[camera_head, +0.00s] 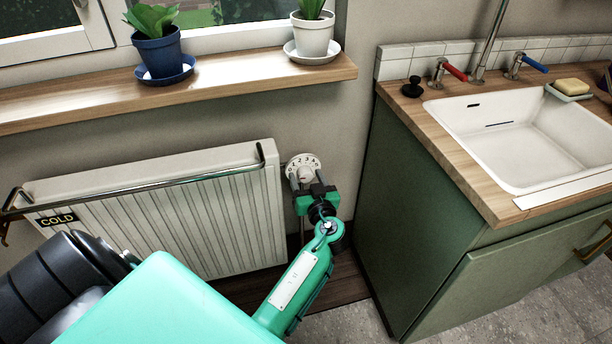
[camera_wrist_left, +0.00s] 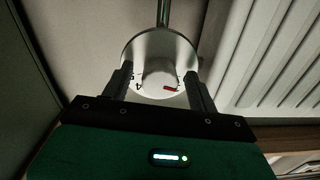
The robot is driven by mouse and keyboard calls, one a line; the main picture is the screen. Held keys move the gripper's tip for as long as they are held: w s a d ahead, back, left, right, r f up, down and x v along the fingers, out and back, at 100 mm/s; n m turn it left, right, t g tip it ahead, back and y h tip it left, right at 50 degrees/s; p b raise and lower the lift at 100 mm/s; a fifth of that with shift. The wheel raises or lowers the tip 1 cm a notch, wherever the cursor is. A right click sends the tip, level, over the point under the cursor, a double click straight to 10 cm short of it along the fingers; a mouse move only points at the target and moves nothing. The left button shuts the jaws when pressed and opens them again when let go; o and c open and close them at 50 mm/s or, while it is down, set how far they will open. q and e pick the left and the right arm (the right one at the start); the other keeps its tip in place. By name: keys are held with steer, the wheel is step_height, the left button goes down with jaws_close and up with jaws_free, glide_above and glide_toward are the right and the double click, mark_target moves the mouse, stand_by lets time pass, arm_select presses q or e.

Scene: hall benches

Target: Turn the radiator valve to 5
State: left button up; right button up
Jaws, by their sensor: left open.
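The radiator valve (camera_head: 304,165) is a white round dial with dark numbers, at the right end of the white radiator (camera_head: 160,205). A raised white knob (camera_wrist_left: 158,82) stands at its middle in the left wrist view. A red mark and a digit, seemingly a 4, show on the dial there. My left gripper (camera_head: 305,182) is at the valve, its fingers open on either side of the knob, with small gaps seen in the wrist view. The setting cannot be read clearly. My right gripper is not in view.
A towel rail (camera_head: 140,186) runs along the radiator's front, with a "COLD" sign (camera_head: 57,219) on it. A green sink cabinet (camera_head: 420,220) stands close to the right of the valve. A wooden sill (camera_head: 230,82) with potted plants lies above.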

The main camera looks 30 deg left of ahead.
arm_select(q)
steer(key=c, duration=1)
